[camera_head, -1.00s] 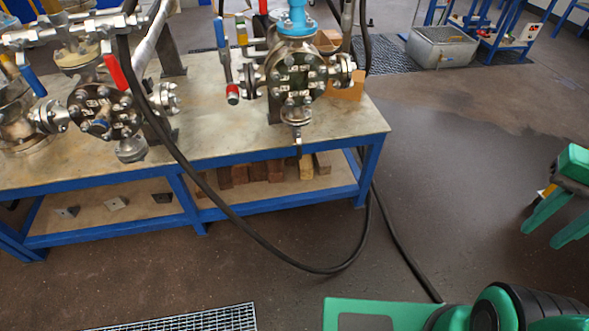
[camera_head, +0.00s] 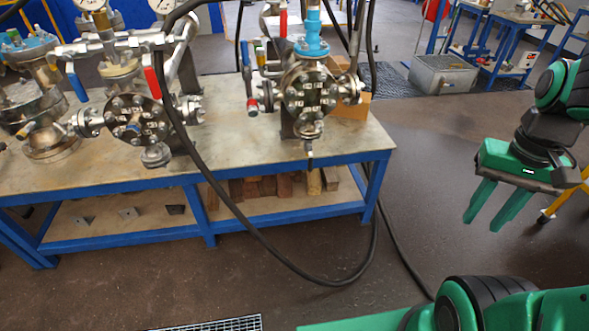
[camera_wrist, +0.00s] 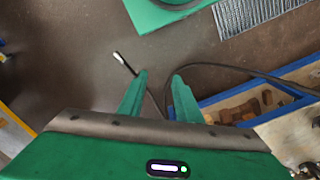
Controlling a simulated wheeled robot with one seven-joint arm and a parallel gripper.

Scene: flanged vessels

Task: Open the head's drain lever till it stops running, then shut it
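A flanged vessel head (camera_head: 310,88) with a blue top fitting (camera_head: 312,42) stands at the right of the bench. A second flanged vessel (camera_head: 135,120) on the left has a red lever (camera_head: 153,83) and a blue lever (camera_head: 76,83). I cannot tell which lever is the drain. My gripper (camera_head: 480,226) is open and empty, right of the bench and well apart from both vessels. Its fingers show spread in the wrist view (camera_wrist: 161,76).
The steel-topped blue bench (camera_head: 235,150) has wooden blocks (camera_head: 262,187) on its lower shelf. A black hose (camera_head: 250,235) loops in front of it to the floor. A floor grate (camera_head: 215,324) lies at the front. A grey tub (camera_head: 442,74) stands behind.

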